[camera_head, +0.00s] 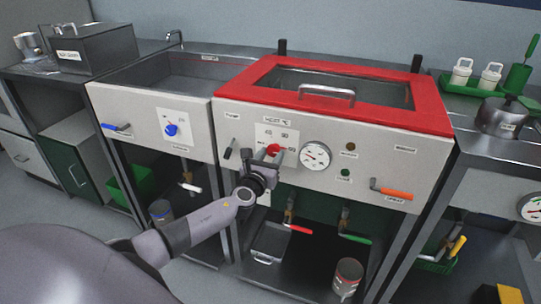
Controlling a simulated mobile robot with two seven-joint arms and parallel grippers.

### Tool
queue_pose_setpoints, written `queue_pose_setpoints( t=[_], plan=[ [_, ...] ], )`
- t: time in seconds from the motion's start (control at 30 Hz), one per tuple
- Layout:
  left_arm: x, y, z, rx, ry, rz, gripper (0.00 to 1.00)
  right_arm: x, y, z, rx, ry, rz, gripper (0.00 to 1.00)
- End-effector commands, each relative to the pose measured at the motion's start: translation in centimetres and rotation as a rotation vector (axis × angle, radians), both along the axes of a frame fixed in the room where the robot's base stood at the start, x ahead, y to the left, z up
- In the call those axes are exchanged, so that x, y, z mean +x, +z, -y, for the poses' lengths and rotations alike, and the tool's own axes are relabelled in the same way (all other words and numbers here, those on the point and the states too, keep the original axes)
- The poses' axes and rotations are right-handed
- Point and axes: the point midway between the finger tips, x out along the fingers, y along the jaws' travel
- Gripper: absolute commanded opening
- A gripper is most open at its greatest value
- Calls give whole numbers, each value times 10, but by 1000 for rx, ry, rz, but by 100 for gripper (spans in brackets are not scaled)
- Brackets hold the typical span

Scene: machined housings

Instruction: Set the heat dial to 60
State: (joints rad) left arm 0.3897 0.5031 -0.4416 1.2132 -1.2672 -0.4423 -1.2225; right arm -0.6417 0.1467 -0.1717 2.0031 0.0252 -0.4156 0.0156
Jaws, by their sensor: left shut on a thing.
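The heat dial (273,149) is a red knob on a white scale plate on the front panel of the red-topped machine. Numbers stand around it; they are small and hard to read. My left gripper (267,160) is at the dial from below and in front, shut on the red knob. The gripper partly hides the knob and the lower scale, so I cannot tell the pointer's setting. My right gripper is not in view.
A round gauge (316,155) sits just right of the dial. An orange handle (391,193) sticks out at the panel's right. A blue knob (171,129) is on the left unit.

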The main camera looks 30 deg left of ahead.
Motion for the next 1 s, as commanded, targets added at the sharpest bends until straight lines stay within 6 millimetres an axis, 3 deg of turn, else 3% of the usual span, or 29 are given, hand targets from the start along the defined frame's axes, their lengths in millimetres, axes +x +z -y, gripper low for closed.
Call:
queue_pose_setpoints(
  t=[0.57, 0.6, 0.63, 1.0],
  plan=[
    [0, 0, -1, 32, 1, -8, 14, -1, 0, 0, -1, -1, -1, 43],
    [0, 0, -1, 32, 1, -8, 57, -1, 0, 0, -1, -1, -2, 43],
    [0, 0, -1, 32, 1, -8, 67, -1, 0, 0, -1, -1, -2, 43],
    [-3, 0, 1, 29, 0, -7, 68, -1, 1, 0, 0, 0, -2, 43]
  ],
)
